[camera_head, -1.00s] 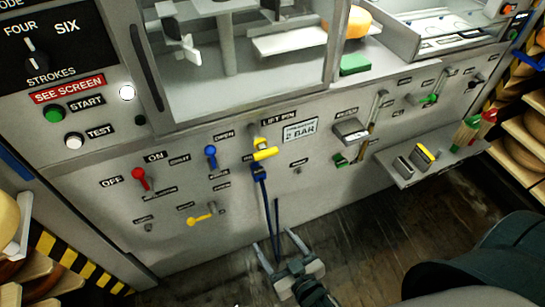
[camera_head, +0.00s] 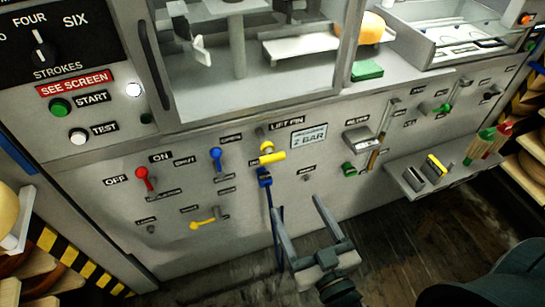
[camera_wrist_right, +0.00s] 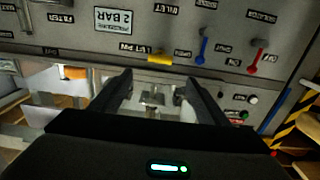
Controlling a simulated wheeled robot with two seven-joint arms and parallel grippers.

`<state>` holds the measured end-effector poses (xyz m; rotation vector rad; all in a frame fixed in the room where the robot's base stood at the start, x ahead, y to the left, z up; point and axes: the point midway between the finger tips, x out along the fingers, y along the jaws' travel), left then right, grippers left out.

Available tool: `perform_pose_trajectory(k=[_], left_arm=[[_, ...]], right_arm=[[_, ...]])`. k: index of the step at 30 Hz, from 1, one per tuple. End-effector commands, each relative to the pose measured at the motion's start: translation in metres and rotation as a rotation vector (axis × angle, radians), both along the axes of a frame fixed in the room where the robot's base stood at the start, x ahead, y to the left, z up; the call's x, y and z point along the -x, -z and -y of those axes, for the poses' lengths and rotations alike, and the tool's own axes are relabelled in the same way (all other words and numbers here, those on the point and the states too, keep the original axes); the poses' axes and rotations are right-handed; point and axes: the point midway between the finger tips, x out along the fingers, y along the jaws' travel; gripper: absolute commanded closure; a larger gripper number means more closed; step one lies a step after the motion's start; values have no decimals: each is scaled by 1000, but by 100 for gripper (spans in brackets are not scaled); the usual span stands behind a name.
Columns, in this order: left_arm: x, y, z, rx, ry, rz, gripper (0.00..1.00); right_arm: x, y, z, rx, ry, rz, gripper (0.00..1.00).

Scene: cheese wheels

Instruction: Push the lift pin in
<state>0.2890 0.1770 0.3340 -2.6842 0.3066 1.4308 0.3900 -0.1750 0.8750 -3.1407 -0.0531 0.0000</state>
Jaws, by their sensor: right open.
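The lift pin (camera_head: 270,153) has a yellow handle that sticks out of the grey machine panel below the LIFT PIN label. It also shows as a yellow bar (camera_wrist_right: 160,57) in the right wrist view, just beyond the fingertips and roughly between them. My right gripper (camera_head: 298,206) is open and empty, below and a little right of the pin in the head view. Its two dark fingers (camera_wrist_right: 157,80) frame the view in the right wrist picture. I see no contact with the pin. My left gripper is not in view.
A blue lever (camera_head: 265,180) hangs right under the pin. Another blue lever (camera_head: 216,158), a red lever (camera_head: 143,180) and a yellow lever (camera_head: 204,223) sit to the left. A small shelf (camera_head: 400,180) juts out at right. The floor in front is clear.

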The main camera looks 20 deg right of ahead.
Motion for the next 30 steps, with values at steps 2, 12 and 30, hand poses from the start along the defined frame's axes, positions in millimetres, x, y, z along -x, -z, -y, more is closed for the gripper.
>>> perform_pose_trajectory(k=[2, 12, 30], left_arm=[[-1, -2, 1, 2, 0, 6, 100], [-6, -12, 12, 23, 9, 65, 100], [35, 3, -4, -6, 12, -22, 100]], right_arm=[[-4, -1, 0, 1, -1, 1, 31], [-41, -3, -2, 1, -2, 3, 31], [-133, -3, -5, 2, -1, 2, 31]])
